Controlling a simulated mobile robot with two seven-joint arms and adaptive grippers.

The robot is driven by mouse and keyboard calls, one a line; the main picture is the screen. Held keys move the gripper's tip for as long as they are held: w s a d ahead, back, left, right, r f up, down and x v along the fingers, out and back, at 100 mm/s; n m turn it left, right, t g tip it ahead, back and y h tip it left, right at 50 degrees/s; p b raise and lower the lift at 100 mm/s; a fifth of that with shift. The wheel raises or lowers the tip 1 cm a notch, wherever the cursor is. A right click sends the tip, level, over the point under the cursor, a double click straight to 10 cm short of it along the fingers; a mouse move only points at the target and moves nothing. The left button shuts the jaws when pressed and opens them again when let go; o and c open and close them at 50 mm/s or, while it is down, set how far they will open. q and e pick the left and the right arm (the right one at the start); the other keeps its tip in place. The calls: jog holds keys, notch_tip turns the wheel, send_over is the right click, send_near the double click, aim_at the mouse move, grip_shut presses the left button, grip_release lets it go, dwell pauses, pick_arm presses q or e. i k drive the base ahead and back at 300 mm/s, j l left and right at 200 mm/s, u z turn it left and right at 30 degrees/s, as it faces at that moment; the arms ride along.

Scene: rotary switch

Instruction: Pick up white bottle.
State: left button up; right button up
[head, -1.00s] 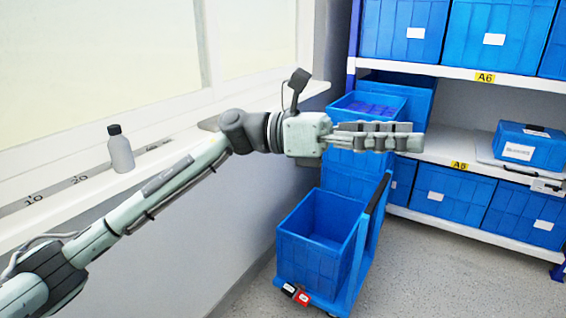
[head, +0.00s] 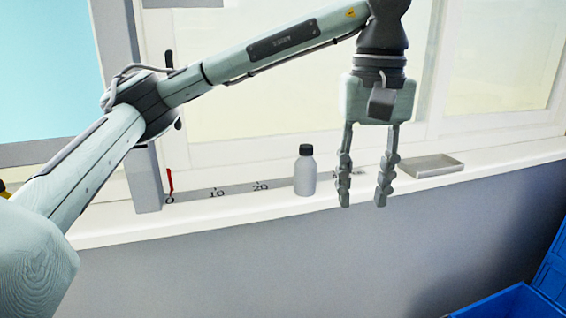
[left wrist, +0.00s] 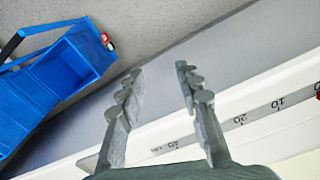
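The white bottle (head: 305,174) is light grey-white with a black cap and stands upright on the window sill, in the middle of the head view. My left gripper (head: 362,200) points down just to the right of the bottle, with its fingers apart and nothing between them. The bottle and the gripper do not touch in the head view. In the left wrist view the open fingers of my left gripper (left wrist: 158,85) show with the sill below them, and the bottle is not seen there. My right gripper is not in view.
The white sill (head: 240,218) carries a ruler strip (head: 215,194) with a red marker (head: 170,184) at its zero end. A shallow grey tray (head: 432,166) lies right of my gripper. A blue crate (head: 510,303) stands at lower right. Window frames rise behind the sill.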

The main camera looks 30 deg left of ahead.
aim_at(305, 167)
jog(key=i+l+u, duration=0.2)
jog(key=u, duration=0.15)
jog(key=i+l+u, duration=0.75)
jog(key=k+j, duration=0.05)
jog(key=k, duration=0.05)
